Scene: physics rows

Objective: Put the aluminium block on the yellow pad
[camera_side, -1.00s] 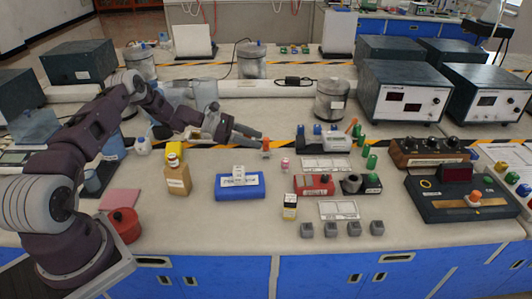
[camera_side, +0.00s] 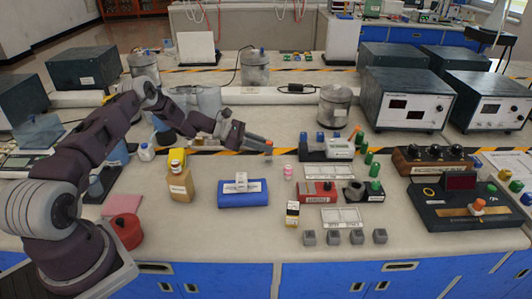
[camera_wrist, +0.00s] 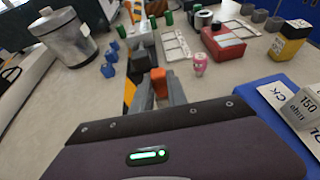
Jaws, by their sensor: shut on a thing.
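My gripper (camera_side: 262,146) is shut on a small orange block (camera_wrist: 159,83), held between its fingertips above the bench; the block also shows at the fingertips in the side view (camera_side: 268,150). Several small grey metal-looking blocks (camera_side: 333,237) stand in a row at the bench's front edge, apart from my gripper; I cannot tell which, if any, is the aluminium block. They also show at the top right of the wrist view (camera_wrist: 259,16). I cannot make out a yellow pad in either view.
A small pink object (camera_side: 288,172) stands near my gripper. A metal canister (camera_wrist: 66,40) is at the left.

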